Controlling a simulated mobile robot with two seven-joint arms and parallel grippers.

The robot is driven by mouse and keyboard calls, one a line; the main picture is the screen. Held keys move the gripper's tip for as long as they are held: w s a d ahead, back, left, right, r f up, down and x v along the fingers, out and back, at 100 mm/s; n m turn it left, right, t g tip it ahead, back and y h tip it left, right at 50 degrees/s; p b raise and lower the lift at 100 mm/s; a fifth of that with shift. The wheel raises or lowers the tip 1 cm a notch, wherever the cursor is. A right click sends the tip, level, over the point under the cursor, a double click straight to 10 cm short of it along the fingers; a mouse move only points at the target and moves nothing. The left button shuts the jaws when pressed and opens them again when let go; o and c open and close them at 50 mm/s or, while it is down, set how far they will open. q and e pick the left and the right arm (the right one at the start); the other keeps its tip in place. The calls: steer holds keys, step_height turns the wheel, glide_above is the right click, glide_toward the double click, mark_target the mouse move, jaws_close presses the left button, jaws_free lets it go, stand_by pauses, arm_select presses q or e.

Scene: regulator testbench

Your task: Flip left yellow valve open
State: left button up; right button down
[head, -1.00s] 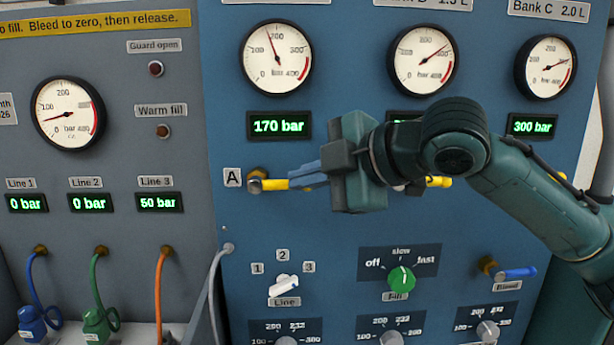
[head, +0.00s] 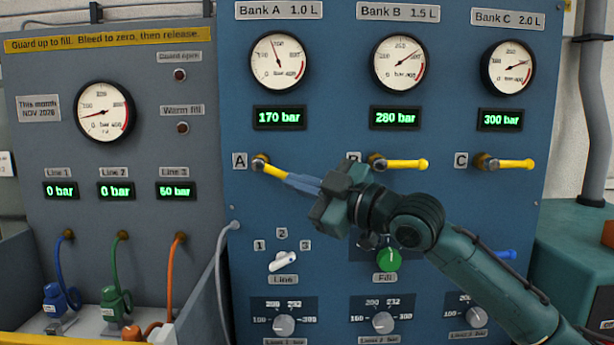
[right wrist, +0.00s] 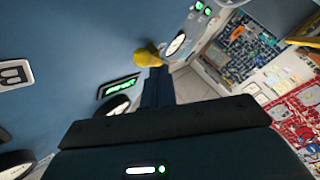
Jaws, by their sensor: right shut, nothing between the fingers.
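The left yellow valve is the lever (head: 273,169) beside label A, under the 170 bar display. Its handle slopes down to the right from its brass pivot. My right gripper (head: 298,183) is shut and empty, its blue-grey fingertips at the outer end of this handle, seemingly touching it; the fingers partly hide that end. In the right wrist view the shut fingers (right wrist: 158,85) reach toward a yellow handle end (right wrist: 147,55). My left gripper is out of view.
Yellow valves B (head: 405,164) and C (head: 512,164) are horizontal. My right arm crosses the panel below valve B and partly covers the green Fill knob (head: 388,259). A white Line selector (head: 284,262) sits below valve A. Hoses (head: 173,280) hang at left.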

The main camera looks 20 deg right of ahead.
arm_select(q)
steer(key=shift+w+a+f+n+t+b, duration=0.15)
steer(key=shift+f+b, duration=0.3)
steer(key=shift+b, duration=0.5)
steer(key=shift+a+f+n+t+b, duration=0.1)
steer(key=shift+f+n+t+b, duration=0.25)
steer(key=shift+b, duration=0.6)
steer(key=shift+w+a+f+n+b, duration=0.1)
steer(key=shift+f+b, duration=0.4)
steer(key=shift+b, duration=0.45)
arm_select(e)
steer(key=shift+w+a+f+m+t+h, duration=0.2)
steer(key=shift+a+f+m+t, duration=0.45)
steer(key=shift+m+t, duration=0.65)
steer(key=shift+w+a+f+m+t+h, duration=0.1)
steer(key=shift+w+a+f+m+t, duration=0.25)
steer(key=shift+a+f+m+t, duration=0.65)
steer(key=shift+w+a+f+m+t+h, duration=0.1)
steer(key=shift+w+a+f+m+t, duration=0.25)
steer(key=shift+m+t, duration=1.25)
steer(key=shift+s+d+f, duration=0.1)
steer(key=shift+d, duration=0.05)
